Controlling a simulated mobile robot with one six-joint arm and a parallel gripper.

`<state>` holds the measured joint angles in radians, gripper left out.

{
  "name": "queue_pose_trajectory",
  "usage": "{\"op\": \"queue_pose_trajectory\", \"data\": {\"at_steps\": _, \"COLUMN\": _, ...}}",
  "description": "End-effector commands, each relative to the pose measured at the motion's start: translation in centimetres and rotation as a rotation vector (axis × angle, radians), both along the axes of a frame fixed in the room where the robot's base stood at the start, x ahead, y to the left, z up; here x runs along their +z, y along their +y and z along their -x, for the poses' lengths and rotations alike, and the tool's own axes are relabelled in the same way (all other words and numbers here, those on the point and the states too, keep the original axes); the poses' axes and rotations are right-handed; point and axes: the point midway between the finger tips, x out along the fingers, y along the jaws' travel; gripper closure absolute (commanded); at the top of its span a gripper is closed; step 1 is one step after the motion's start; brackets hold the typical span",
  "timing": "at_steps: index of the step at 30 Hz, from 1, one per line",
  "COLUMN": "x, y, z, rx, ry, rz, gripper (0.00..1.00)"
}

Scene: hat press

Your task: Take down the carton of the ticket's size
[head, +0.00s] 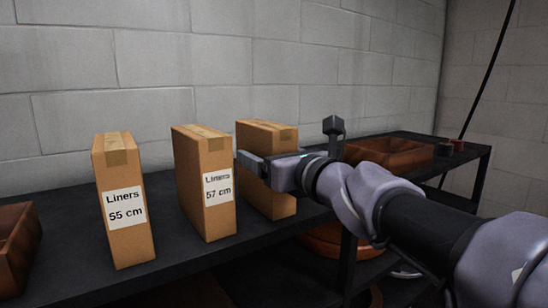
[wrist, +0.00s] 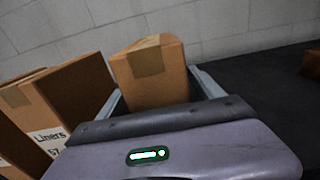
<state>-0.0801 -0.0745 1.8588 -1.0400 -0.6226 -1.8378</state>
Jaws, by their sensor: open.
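Three tall brown cartons stand in a row on a dark shelf (head: 165,265). The left carton (head: 120,165) is labelled "Liners 55 cm". The middle carton (head: 202,150) is labelled "Liners 57 cm"; it also shows at the left of the wrist view (wrist: 75,95). The right carton (head: 267,131) has its label hidden behind my gripper. My gripper (head: 266,161) is open at the right carton's front. In the wrist view, its fingers (wrist: 157,82) lie on either side of the right carton (wrist: 152,83), with gaps visible. No ticket is in view.
A reddish-brown tray (head: 390,153) and small dark items (head: 450,146) sit at the shelf's right. Another brown bin (head: 18,240) is at the far left. An orange round object (head: 335,240) is below. A block wall stands close behind the cartons.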

Motion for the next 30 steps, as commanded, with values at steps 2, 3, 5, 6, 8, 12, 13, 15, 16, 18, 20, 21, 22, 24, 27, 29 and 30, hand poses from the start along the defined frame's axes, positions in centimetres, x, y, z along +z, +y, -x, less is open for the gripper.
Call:
{"op": "queue_pose_trajectory", "data": {"at_steps": 2, "x": 0.19, "y": 0.57, "z": -0.89, "rx": 0.000, "ry": 0.001, "rz": -0.001, "gripper": 0.24}}
{"op": "queue_pose_trajectory", "data": {"at_steps": 3, "x": 0.14, "y": 0.73, "z": -1.12, "rx": 0.000, "ry": 0.001, "rz": -0.001, "gripper": 0.24}}
{"op": "queue_pose_trajectory", "data": {"at_steps": 5, "x": 0.06, "y": 0.82, "z": -1.26, "rx": -0.001, "ry": 0.000, "rz": 0.000, "gripper": 0.24}}
{"op": "queue_pose_trajectory", "data": {"at_steps": 6, "x": 0.03, "y": 0.80, "z": -1.25, "rx": -0.001, "ry": -0.001, "rz": -0.001, "gripper": 0.24}}
{"op": "queue_pose_trajectory", "data": {"at_steps": 8, "x": 0.02, "y": 0.77, "z": -1.23, "rx": -0.001, "ry": -0.001, "rz": -0.001, "gripper": 0.24}}
{"op": "queue_pose_trajectory", "data": {"at_steps": 12, "x": 0.02, "y": 0.75, "z": -1.21, "rx": -0.001, "ry": -0.001, "rz": -0.001, "gripper": 0.41}}
{"op": "queue_pose_trajectory", "data": {"at_steps": 13, "x": 0.02, "y": 0.75, "z": -1.21, "rx": -0.001, "ry": -0.001, "rz": -0.001, "gripper": 0.47}}
{"op": "queue_pose_trajectory", "data": {"at_steps": 15, "x": 0.02, "y": 0.74, "z": -1.20, "rx": -0.001, "ry": -0.001, "rz": -0.001, "gripper": 0.61}}
{"op": "queue_pose_trajectory", "data": {"at_steps": 16, "x": 0.02, "y": 0.74, "z": -1.20, "rx": -0.001, "ry": -0.001, "rz": -0.001, "gripper": 0.67}}
{"op": "queue_pose_trajectory", "data": {"at_steps": 18, "x": 0.01, "y": 0.74, "z": -1.20, "rx": -0.001, "ry": -0.001, "rz": -0.001, "gripper": 0.81}}
{"op": "queue_pose_trajectory", "data": {"at_steps": 20, "x": 0.00, "y": 0.74, "z": -1.20, "rx": -0.002, "ry": 0.000, "rz": 0.000, "gripper": 0.92}}
{"op": "queue_pose_trajectory", "data": {"at_steps": 21, "x": -0.01, "y": 0.74, "z": -1.20, "rx": -0.002, "ry": 0.000, "rz": 0.000, "gripper": 0.99}}
{"op": "queue_pose_trajectory", "data": {"at_steps": 22, "x": 0.02, "y": 0.73, "z": -1.20, "rx": -0.002, "ry": -0.001, "rz": -0.001, "gripper": 1.00}}
{"op": "queue_pose_trajectory", "data": {"at_steps": 24, "x": 0.00, "y": 0.73, "z": -1.20, "rx": -0.001, "ry": 0.000, "rz": 0.000, "gripper": 1.00}}
{"op": "queue_pose_trajectory", "data": {"at_steps": 27, "x": 0.01, "y": 0.73, "z": -1.20, "rx": -0.001, "ry": 0.000, "rz": 0.000, "gripper": 1.00}}
{"op": "queue_pose_trajectory", "data": {"at_steps": 29, "x": 0.20, "y": 0.73, "z": -1.19, "rx": -0.001, "ry": 0.000, "rz": 0.000, "gripper": 1.00}}
{"op": "queue_pose_trajectory", "data": {"at_steps": 30, "x": 0.46, "y": 0.74, "z": -1.20, "rx": -0.001, "ry": 0.000, "rz": 0.000, "gripper": 1.00}}
